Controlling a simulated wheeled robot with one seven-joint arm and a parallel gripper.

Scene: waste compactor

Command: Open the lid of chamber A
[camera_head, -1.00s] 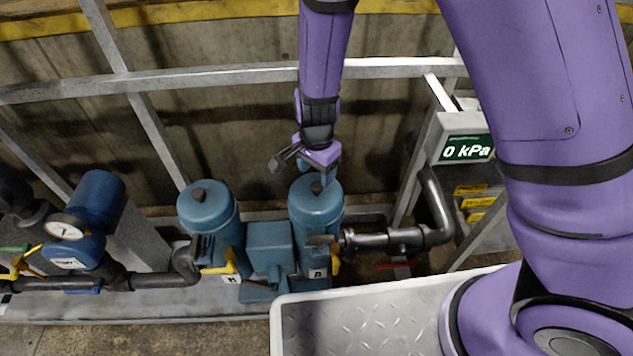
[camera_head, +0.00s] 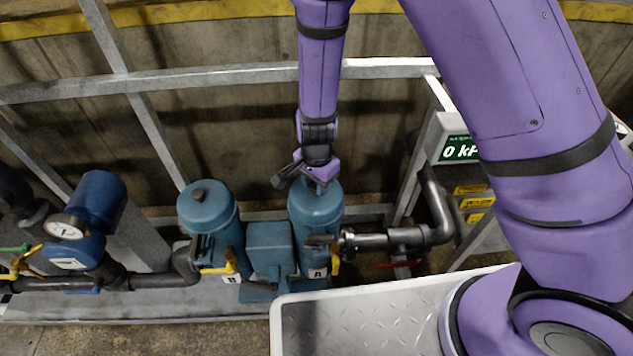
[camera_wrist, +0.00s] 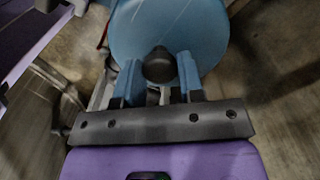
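Two blue cylindrical chambers stand side by side in the head view. The right one (camera_head: 316,215), whose small tag seems to read A, has a rounded blue lid with a black knob on top. In the wrist view this lid (camera_wrist: 200,25) fills the upper middle, with its black knob (camera_wrist: 159,65) at the centre. My gripper (camera_head: 319,183) is directly above this lid. Its two blue fingers (camera_wrist: 159,75) are apart, one on each side of the knob; I cannot tell whether they touch it. The lid sits on the chamber. The left chamber (camera_head: 208,213) has its own black-knobbed lid.
A dark pipe (camera_head: 390,240) runs right from the right chamber. Blue equipment with a gauge (camera_head: 64,227) stands at left. A grey rail (camera_head: 220,76) crosses behind; a yellow valve handle (camera_head: 336,262) is near the right chamber.

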